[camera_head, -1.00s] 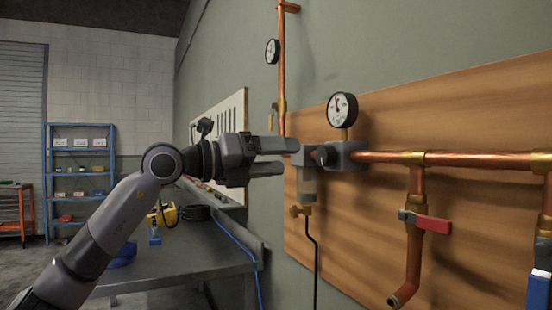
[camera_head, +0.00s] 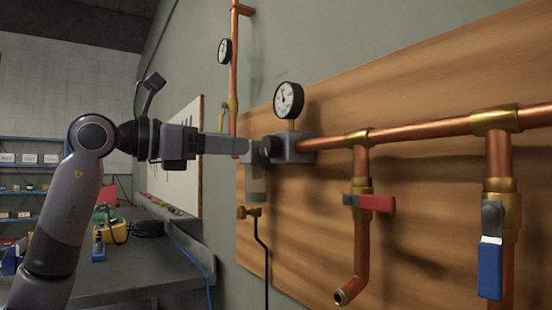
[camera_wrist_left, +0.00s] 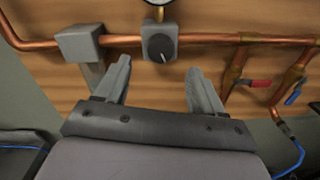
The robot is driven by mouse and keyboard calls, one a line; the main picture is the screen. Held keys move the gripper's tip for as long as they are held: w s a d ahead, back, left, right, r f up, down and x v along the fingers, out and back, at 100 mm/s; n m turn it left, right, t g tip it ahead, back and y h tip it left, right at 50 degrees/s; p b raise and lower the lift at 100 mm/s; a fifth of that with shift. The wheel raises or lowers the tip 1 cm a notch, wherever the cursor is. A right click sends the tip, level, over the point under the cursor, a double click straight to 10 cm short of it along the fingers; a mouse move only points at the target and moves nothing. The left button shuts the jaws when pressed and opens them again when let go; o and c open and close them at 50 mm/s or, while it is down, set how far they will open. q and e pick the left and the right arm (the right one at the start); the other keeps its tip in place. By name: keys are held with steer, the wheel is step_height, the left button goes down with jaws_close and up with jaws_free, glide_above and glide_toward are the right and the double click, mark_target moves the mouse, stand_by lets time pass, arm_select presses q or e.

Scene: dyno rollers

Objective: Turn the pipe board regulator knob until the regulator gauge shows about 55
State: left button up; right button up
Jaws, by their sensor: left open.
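The regulator is a grey block (camera_head: 298,149) on the copper pipe of the wooden board, with a dark round knob (camera_head: 268,147) on its front. In the left wrist view the knob (camera_wrist_left: 159,46) faces me, with a pale pointer line tilted to the lower right. The regulator gauge (camera_head: 288,99) stands above the block; its dial is too small to read surely, and the left wrist view shows only its lower edge (camera_wrist_left: 158,2). My left gripper (camera_wrist_left: 157,76) is open and empty, its fingers apart in front of the knob and short of it. My right gripper is out of view.
A red-handled valve (camera_head: 375,203) and a blue-handled valve (camera_head: 491,262) sit right of the regulator. A second gauge (camera_head: 224,51) is on the upright pipe. A grey filter block (camera_wrist_left: 82,43) lies left of the knob. A workbench (camera_head: 160,258) stands below left.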

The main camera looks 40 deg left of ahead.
mark_target(265, 145)
arm_select(q)
steer(key=p+x, duration=0.1)
steer(key=x, duration=0.5)
steer(key=shift+w+d, duration=0.15)
steer(key=shift+w, duration=0.1)
steer(key=c, duration=1.1)
